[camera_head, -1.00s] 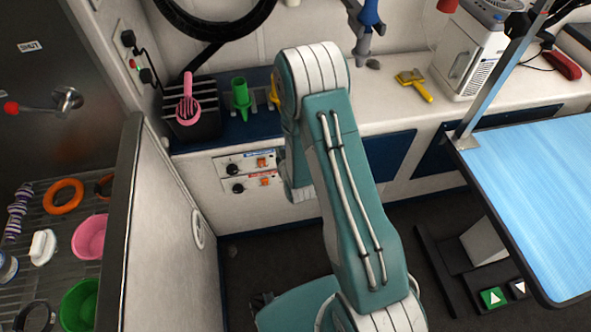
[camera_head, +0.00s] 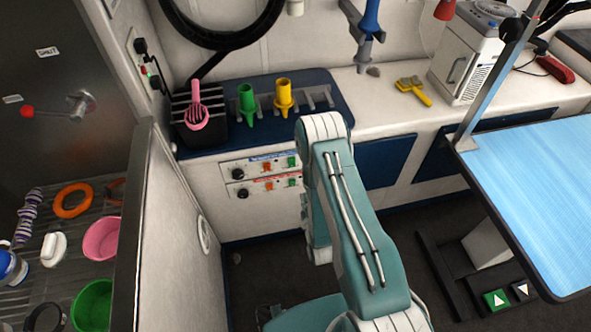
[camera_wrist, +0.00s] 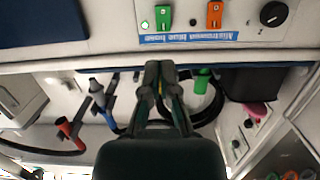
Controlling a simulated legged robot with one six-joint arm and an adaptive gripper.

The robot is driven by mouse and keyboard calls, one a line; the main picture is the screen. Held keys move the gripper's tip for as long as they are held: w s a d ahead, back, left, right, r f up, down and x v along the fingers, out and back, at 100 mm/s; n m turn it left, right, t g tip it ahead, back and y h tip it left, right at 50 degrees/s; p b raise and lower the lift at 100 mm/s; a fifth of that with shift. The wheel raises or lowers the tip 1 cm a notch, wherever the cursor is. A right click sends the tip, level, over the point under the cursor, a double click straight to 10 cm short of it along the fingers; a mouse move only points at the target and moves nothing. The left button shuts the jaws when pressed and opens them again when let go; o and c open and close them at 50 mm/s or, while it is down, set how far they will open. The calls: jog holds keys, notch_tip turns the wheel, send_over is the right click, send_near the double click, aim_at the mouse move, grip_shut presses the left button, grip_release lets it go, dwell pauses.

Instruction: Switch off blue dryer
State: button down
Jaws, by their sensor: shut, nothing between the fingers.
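Under the counter are two control rows. The upper row with a blue label (camera_head: 273,157) has a black knob (camera_head: 240,174), an orange switch (camera_head: 266,167) and a green switch (camera_head: 292,161). In the wrist view, upside down, the blue label (camera_wrist: 190,36) shows below the green switch (camera_wrist: 163,18), the orange switch (camera_wrist: 214,14) and the knob (camera_wrist: 274,14); a small green light (camera_wrist: 145,25) glows beside the green switch. My gripper (camera_wrist: 160,66) is shut and empty, just short of this panel. In the head view my arm hides it.
The lower row with a red label (camera_head: 273,179) has its own switches. A blue nozzle (camera_head: 371,18) hangs on the wall. A partition (camera_head: 165,230) stands left, a blue table (camera_head: 535,190) right.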

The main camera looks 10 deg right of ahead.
aim_at(293, 165)
jog(key=w, duration=0.4)
jog(key=w+f, duration=0.1)
jog(key=w, duration=0.4)
jog(key=w+f, duration=0.1)
jog(key=w, duration=0.4)
jog(key=shift+a+f, duration=0.1)
jog(key=shift+a, duration=0.05)
